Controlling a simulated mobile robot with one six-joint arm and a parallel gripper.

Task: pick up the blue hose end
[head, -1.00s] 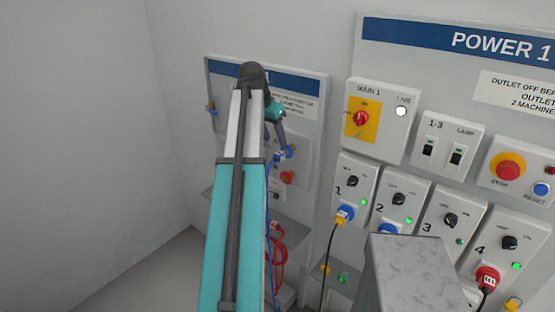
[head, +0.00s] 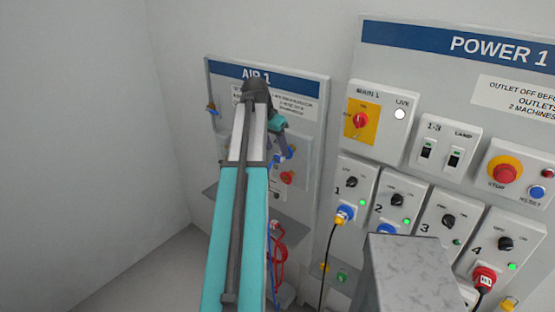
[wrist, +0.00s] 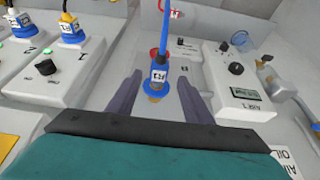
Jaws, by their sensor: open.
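The blue hose end (wrist: 158,75) shows in the wrist view with a white label, a brass tip and a blue hose running up from it. My gripper (wrist: 157,105) is open, with one dark finger on each side of the hose end in the picture. I see no finger touching it, and cannot tell whether it lies fully between the fingers in depth. In the head view, my gripper (head: 283,152) is at the AIR 1 panel, and the blue hose end (head: 291,152) is partly hidden by it.
The AIR 1 panel (head: 313,110) carries a red fitting (head: 287,177) below the gripper. A grey shelf (head: 290,228) and red hose (head: 279,255) are lower down. The POWER 1 panel (head: 400,45) with plugs and switches stands at right. A gauge unit (wrist: 235,85) flanks the gripper in the wrist view.

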